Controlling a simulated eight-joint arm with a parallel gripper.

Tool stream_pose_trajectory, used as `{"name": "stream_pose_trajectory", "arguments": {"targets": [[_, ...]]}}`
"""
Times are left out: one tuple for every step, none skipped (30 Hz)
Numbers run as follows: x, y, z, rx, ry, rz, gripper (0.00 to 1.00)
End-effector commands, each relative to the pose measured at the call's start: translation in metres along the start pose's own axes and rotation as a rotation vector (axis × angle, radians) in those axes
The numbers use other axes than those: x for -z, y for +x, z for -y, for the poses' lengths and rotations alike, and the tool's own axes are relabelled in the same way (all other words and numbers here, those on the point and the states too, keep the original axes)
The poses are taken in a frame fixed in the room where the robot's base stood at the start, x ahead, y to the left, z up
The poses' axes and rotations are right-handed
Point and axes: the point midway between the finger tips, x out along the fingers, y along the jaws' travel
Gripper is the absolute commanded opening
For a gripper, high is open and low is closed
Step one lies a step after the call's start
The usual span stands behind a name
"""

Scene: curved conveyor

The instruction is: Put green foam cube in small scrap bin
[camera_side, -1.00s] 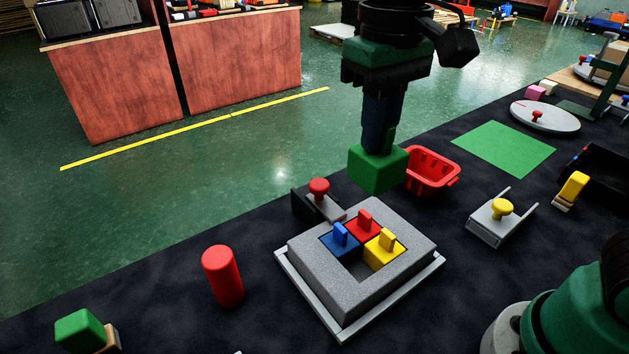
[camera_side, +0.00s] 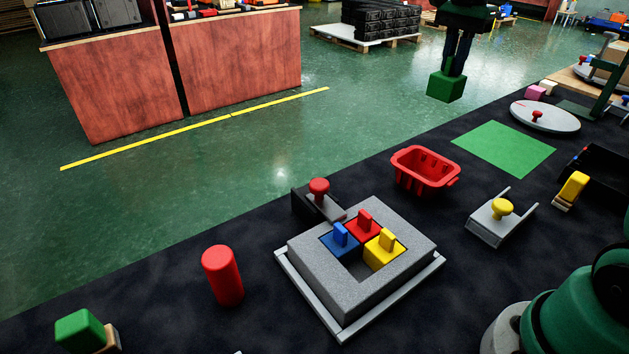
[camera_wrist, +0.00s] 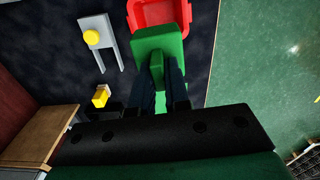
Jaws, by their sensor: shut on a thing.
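My gripper (camera_side: 453,68) is shut on the green foam cube (camera_side: 445,88) and holds it high, up and to the right of the bin in the side view. The cube (camera_wrist: 158,42) hangs between my fingers (camera_wrist: 163,82) in the wrist view. The small scrap bin, a red open tub (camera_side: 425,185), stands on the dark mat and looks empty. In the wrist view the bin (camera_wrist: 148,12) shows at the top edge, partly hidden behind the cube.
A grey fixture (camera_side: 365,285) with blue, red and yellow blocks, a red cylinder (camera_side: 222,276) and another green block (camera_side: 80,331) lie on the mat. A bracket with a yellow knob (camera_side: 501,215) and a green square (camera_side: 505,149) are right of the bin.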

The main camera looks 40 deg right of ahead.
Motion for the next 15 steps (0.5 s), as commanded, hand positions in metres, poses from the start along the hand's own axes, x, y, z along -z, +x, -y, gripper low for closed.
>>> {"name": "stream_pose_trajectory", "arguments": {"targets": [[0.001,0.008,0.000,0.000,0.003,0.000,0.00],[0.000,0.015,0.000,0.000,0.002,0.000,0.00],[0.000,0.023,-0.001,0.000,0.001,0.000,0.00],[0.000,0.031,0.000,0.000,0.000,0.000,0.00],[0.000,0.039,0.000,0.000,0.000,0.000,0.00],[-0.001,0.048,-0.001,0.000,-0.001,0.000,0.00],[-0.001,0.056,-0.001,0.000,-0.001,0.000,0.00],[0.000,0.064,0.000,0.000,-0.001,0.000,0.00],[-0.001,0.074,0.000,0.000,-0.002,0.000,0.00],[-0.001,0.081,-0.001,0.000,-0.002,0.000,0.00],[-0.001,0.089,0.000,0.000,-0.002,0.000,0.00],[-0.001,0.100,0.000,0.000,-0.003,0.000,0.00],[-0.001,0.107,-0.001,0.000,-0.003,0.000,0.00],[-0.001,0.114,0.000,0.000,-0.003,0.000,0.00],[-0.001,0.123,0.000,0.000,-0.003,0.000,0.00]]}}
